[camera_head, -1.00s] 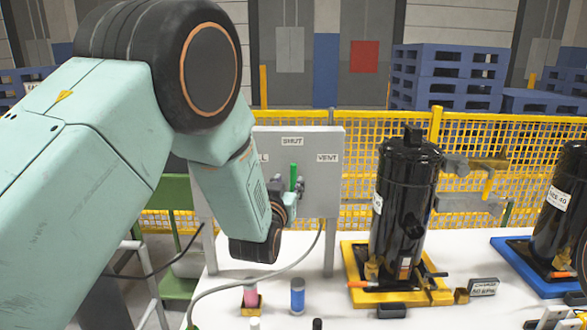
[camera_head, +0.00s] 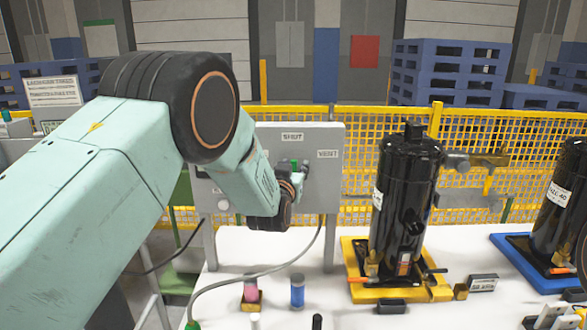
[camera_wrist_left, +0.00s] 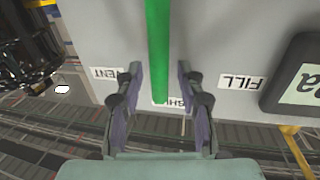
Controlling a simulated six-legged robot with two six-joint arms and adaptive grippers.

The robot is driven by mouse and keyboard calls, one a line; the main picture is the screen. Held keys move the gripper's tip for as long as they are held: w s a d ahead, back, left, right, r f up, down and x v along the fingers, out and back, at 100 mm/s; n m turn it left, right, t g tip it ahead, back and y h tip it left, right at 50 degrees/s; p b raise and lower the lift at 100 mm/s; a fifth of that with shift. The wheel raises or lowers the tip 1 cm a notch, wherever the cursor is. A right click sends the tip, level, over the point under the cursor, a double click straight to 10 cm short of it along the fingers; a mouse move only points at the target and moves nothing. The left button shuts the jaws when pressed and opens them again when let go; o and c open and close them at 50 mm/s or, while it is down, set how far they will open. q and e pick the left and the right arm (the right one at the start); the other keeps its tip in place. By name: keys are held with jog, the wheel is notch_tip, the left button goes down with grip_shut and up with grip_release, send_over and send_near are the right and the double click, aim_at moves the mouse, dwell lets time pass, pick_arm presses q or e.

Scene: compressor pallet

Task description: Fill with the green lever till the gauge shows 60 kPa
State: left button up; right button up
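The green lever (camera_wrist_left: 158,45) stands between the two fingers of my left gripper (camera_wrist_left: 159,75) in the left wrist view. The fingers are open, with a gap on each side of the lever. That view is upside down; the lever's tip lies over the SHUT label, with the FILL label (camera_wrist_left: 242,82) and VENT label (camera_wrist_left: 107,73) to either side. In the head view only the lever's top (camera_head: 294,163) shows above my gripper, upright below SHUT on the grey panel (camera_head: 327,195). A dark-framed display, perhaps the gauge (camera_wrist_left: 303,85), is cut off; no number is readable.
A black compressor (camera_head: 402,215) stands on a yellow base right of the panel, another (camera_head: 562,210) on a blue base. A hose (camera_head: 255,271) runs across the white table. Pink and blue bottles (camera_head: 297,291) stand in front. Yellow mesh fencing lies behind.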

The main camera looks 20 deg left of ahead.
pick_arm(q)
grip_shut()
dwell(0.3)
jog(key=shift+f, duration=0.1)
dwell(0.4)
